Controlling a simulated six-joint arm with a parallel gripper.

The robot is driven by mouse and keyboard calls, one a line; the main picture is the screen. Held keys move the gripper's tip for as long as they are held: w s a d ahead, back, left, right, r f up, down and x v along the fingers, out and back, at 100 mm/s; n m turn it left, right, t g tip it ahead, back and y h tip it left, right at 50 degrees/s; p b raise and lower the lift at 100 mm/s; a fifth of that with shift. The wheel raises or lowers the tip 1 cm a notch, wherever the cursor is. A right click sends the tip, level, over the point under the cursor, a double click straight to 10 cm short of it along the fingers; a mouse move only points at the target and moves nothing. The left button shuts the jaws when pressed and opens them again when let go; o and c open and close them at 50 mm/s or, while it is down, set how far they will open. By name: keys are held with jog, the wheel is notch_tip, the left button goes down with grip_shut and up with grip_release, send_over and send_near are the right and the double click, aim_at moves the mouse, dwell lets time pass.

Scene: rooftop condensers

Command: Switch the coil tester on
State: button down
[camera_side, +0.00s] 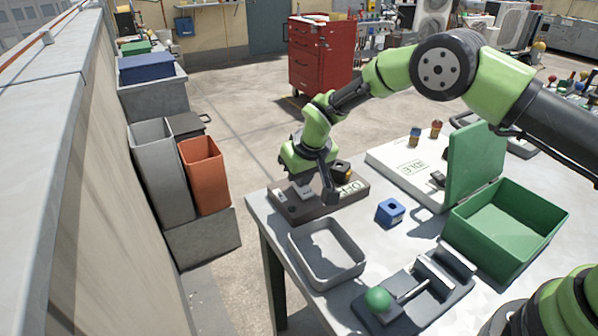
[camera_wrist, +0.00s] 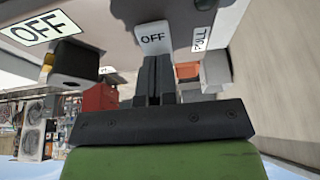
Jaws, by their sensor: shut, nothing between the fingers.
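A low dark box (camera_side: 330,205) with an OFF label (camera_side: 352,187) stands at the table's far left corner; I take it to be the coil tester. In the wrist view the large OFF label (camera_wrist: 42,32) shows at upper left. A white tab marked OFF (camera_wrist: 153,38) lies just beyond my fingertips, and a PULL label (camera_wrist: 201,38) is to its right. My gripper (camera_wrist: 153,75) is shut and empty, its fingertips close to the white tab. I cannot tell whether they touch.
A black block with yellow (camera_side: 342,171) stands on the box. A grey tray (camera_side: 326,254), a blue block (camera_side: 390,211), a lever fixture with a green ball (camera_side: 378,299), an open green bin (camera_side: 506,238) and a white IDLE panel (camera_side: 385,158) share the table.

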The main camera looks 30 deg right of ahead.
jog(key=shift+r, duration=0.15)
jog(key=v, duration=1.3)
jog(key=shift+r, duration=0.45)
jog(key=shift+w, duration=0.1)
jog(key=shift+w+r, duration=0.2)
jog(key=shift+w, duration=0.3)
jog(key=shift+f, duration=0.1)
jog(key=x, duration=1.4)
jog(key=shift+s, duration=0.25)
jog(key=shift+w+f, duration=0.1)
jog(key=shift+f, duration=0.05)
